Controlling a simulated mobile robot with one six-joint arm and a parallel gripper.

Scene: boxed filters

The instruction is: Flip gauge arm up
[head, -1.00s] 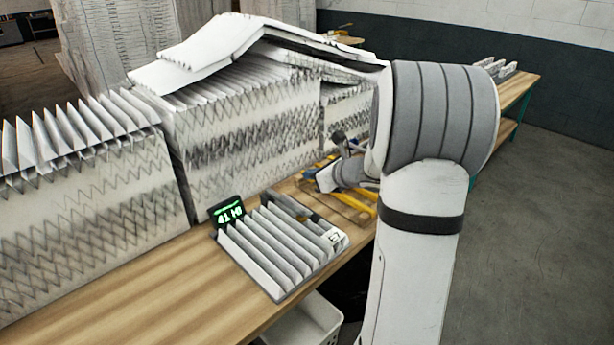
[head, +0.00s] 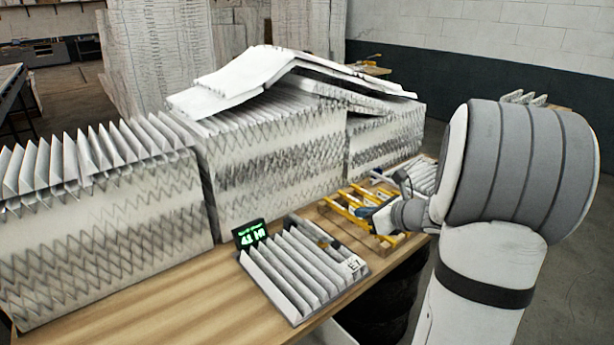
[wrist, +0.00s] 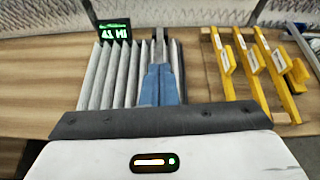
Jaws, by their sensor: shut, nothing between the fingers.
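A pleated grey filter block (head: 300,272) lies on the wooden table, with a small black display (head: 250,235) lit in green at its back left corner. In the wrist view the same block (wrist: 100,80) and display (wrist: 113,30) are at the left. My gripper (wrist: 158,40) is shut and empty, its blue-grey fingers covering the block's right part. In the head view my gripper (head: 366,212) is beside the yellow rack (head: 340,207), right of the block. The wrist view shows the rack's yellow bars (wrist: 250,65). I cannot tell which part is the gauge arm.
Large stacks of pleated filters (head: 270,165) stand along the table's back, with loose white sheets (head: 250,75) on top. The wooden table (head: 160,300) is clear at the front left.

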